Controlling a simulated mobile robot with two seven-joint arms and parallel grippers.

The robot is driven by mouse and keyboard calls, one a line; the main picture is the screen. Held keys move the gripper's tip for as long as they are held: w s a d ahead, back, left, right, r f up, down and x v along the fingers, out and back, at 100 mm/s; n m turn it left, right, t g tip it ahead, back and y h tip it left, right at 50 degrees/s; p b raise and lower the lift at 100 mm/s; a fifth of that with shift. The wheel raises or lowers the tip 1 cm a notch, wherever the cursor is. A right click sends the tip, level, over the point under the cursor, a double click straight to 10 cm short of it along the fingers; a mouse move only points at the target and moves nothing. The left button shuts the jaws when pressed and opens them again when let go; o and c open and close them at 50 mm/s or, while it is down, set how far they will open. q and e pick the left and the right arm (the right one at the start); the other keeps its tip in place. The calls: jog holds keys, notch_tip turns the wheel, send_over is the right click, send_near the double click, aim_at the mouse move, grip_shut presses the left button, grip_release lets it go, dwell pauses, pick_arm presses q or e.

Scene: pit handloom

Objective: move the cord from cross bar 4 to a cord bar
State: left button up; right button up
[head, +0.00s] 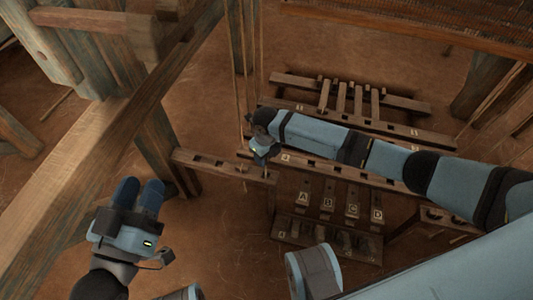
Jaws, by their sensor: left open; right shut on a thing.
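My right gripper (260,155) is at the left end of the slotted bars, shut, with a thin cord (241,125) running down beside it. The held part is too small to see, but it appears to be the cord. Long wooden cross bars (330,168) with small pale labels run under my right arm; I cannot read which one is 4. A slotted wooden bar (215,163) lies just left of my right gripper; I cannot tell whether it is a cord bar.
Treadles lettered A to D (327,197) lie below the cross bars. A rack of short bars (350,98) is behind my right arm. Heavy loom posts and a diagonal beam (95,150) fill the left. The brown floor (225,225) between the grippers is clear.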

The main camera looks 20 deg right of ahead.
aim_at(267, 160)
jog(key=shift+f+b, duration=0.4)
jog(key=shift+f, duration=0.1)
jog(key=shift+f+b, duration=2.6)
jog(key=shift+f, duration=0.15)
pick_arm(q)
notch_tip(267, 160, down, 7)
jog(key=w+m+g+b, duration=0.1)
jog(key=m, duration=0.1)
jog(key=shift+w+a+r+m+g, duration=0.2)
jog(key=shift+w+a+m+g, duration=0.15)
jog(key=shift+m+g, duration=0.05)
pick_arm(e)
notch_tip(267, 160, down, 4)
jog(key=shift+r, duration=0.15)
